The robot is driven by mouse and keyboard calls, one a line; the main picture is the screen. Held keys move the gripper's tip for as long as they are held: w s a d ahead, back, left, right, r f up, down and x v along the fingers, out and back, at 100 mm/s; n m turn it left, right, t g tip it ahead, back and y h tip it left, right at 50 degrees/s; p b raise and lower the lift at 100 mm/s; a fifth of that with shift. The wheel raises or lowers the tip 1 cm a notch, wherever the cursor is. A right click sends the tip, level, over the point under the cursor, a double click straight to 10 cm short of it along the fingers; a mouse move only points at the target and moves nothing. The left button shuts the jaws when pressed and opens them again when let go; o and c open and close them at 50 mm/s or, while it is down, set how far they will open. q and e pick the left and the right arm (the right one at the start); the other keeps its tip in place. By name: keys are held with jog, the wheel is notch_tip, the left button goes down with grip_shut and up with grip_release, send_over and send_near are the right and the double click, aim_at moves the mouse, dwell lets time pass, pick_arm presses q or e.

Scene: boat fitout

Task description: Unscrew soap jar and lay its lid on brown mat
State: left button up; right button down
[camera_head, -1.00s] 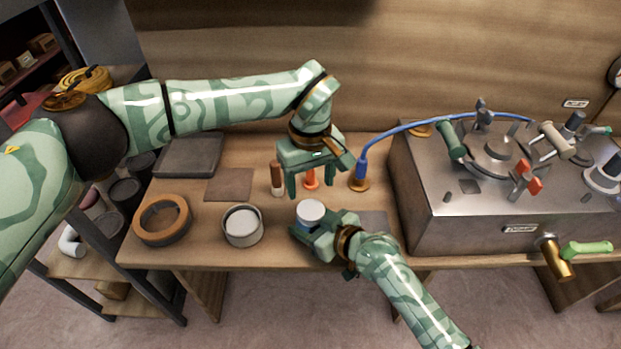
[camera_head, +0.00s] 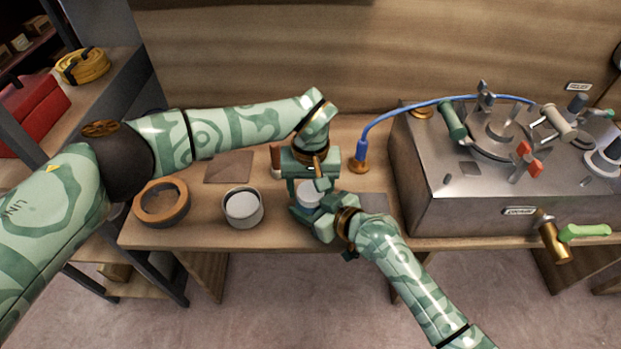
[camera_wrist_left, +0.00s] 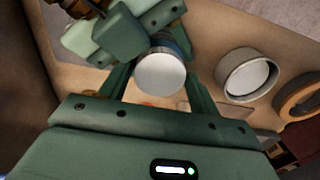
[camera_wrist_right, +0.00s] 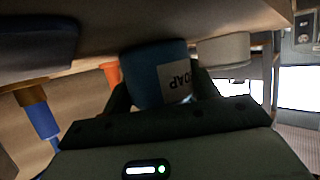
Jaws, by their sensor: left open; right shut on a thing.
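The soap jar (camera_wrist_right: 155,72) is blue with a white SOAP label, upside down in the right wrist view. My right gripper (camera_wrist_right: 160,92) is shut on its body. Its round white lid (camera_wrist_left: 160,74) is on top, partly hidden in the head view behind my left gripper (camera_head: 308,184). My left gripper is open above the jar, a finger on either side of the lid in the left wrist view; I cannot tell whether they touch it. The brown mat (camera_head: 229,167) lies flat and empty on the bench, left of the jar and farther back.
An open white-lined tin (camera_head: 243,208) and a brown ring-shaped roll (camera_head: 162,203) stand left of the jar. A blue hose (camera_head: 385,122) rises from a brown-based fitting behind. A large metal unit (camera_head: 460,207) fills the right side.

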pick_arm(q)
jog(key=c, duration=0.8)
jog(key=n, duration=1.3)
jog(key=shift+n, duration=0.3)
jog(key=n, duration=0.3)
jog(key=o, duration=1.1)
